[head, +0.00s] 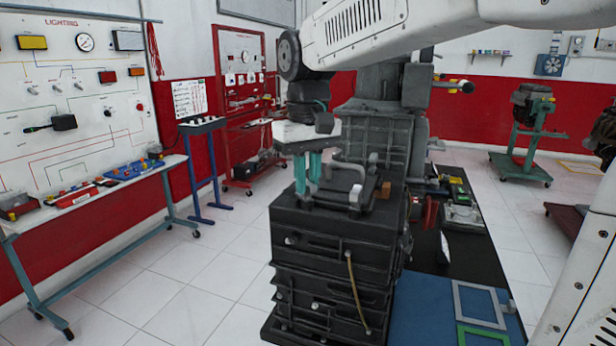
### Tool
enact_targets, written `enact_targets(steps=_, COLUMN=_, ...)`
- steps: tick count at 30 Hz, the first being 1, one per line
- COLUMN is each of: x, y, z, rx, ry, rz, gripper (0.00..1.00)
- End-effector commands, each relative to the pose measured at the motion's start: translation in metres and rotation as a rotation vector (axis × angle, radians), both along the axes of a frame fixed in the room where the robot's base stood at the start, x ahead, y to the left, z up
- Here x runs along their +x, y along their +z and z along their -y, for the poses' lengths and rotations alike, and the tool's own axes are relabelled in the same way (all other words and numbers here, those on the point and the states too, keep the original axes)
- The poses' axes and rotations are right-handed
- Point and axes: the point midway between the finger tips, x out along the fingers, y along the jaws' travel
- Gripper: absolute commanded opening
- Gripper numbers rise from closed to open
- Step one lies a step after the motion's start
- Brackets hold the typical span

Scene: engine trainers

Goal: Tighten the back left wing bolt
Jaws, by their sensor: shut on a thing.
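A tall black block-shaped unit (318,245) stands in the middle of the head view, with a grey bent handle or bracket (352,180) on top. My gripper (308,188) points down over the left part of its top, with two teal fingers close together. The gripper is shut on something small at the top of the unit. The fingers and the gripper body hide the held thing, so I cannot make out its shape. It lies where a wing bolt could sit, but I cannot tell which one. No other wing bolt shows clearly.
A dark bench (468,256) to the right carries small parts, a blue mat (425,318) and grey and green frames. A lighting trainer board (75,100) with its table stands at left. A green engine stand (520,160) stands at back right. The tiled floor at left is clear.

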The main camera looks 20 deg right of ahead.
Motion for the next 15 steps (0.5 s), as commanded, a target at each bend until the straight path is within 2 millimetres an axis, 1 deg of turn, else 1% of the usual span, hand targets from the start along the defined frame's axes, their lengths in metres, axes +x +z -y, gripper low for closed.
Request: enact_targets(steps=15, x=-0.0001, y=0.0006, z=-0.0001, rx=0.0, ry=-0.488, rz=0.0, gripper=0.0)
